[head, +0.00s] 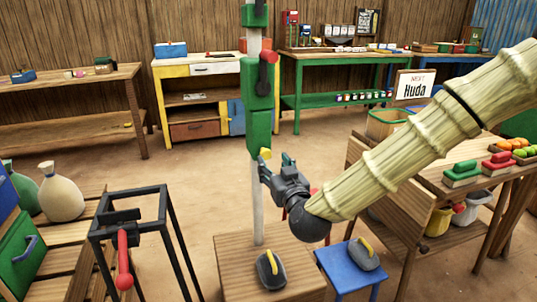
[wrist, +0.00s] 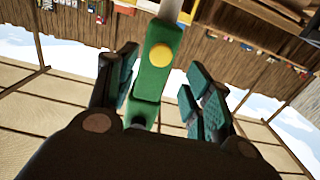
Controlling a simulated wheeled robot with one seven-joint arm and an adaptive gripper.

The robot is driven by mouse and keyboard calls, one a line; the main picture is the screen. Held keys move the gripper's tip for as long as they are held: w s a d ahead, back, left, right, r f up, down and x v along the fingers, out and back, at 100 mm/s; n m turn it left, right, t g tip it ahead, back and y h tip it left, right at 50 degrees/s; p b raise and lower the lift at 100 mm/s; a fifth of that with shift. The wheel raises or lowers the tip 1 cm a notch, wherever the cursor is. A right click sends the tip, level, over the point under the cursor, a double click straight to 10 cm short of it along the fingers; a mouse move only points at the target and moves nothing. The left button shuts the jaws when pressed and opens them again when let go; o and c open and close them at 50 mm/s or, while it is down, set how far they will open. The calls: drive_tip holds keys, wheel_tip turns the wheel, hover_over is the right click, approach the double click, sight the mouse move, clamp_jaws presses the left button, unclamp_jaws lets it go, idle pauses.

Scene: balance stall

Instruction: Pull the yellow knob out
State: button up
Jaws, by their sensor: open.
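The yellow knob (head: 265,153) sits at the lower end of a green sleeve (head: 256,110) on an upright pale post (head: 257,205). In the wrist view the round yellow knob (wrist: 160,55) faces the camera on the green sleeve (wrist: 157,80). My gripper (head: 275,165) is just to the right of and below the knob in the head view. In the wrist view my gripper (wrist: 160,85) is open, with one finger on each side of the sleeve. The knob lies beyond the fingertips, and no contact with it shows.
The post stands on a wooden box (head: 238,275) bearing a dark weight with a yellow handle (head: 270,268). A similar weight sits on a blue stool (head: 345,275). A black metal frame (head: 140,235) with a red handle stands at left. Open floor lies behind.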

sight(267, 154)
drive_tip(key=b+x, duration=0.1)
drive_tip(key=x, duration=0.7)
drive_tip(key=shift+w+f, duration=0.1)
drive_tip(key=shift+w, duration=0.15)
clamp_jaws()
